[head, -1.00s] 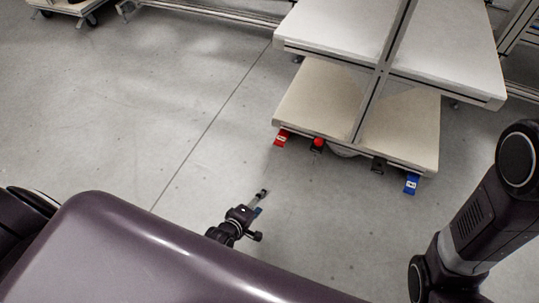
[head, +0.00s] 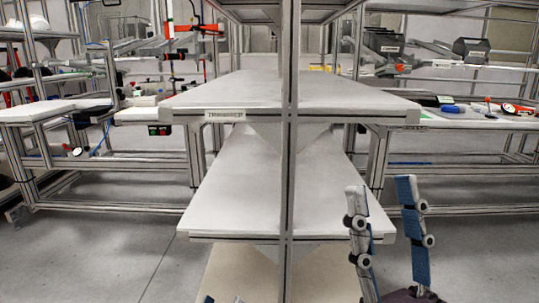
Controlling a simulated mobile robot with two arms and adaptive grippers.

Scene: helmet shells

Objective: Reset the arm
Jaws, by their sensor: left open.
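My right gripper (head: 380,190) stands at the lower right of the head view with its fingers pointing up. The two fingers, with blue and grey parts, are apart, and nothing shows between them. It appears in front of the right side of the rack. Only the small tips of my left gripper (head: 222,299) show at the bottom edge. They are apart, and the rest of that gripper is out of the picture.
A shelf rack (head: 290,105) with pale boards stands straight ahead. Workbenches stand behind it, at the left (head: 55,107) and right (head: 480,118). White shells (head: 38,24) sit on a rack at far left. Grey floor (head: 110,255) is open at lower left.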

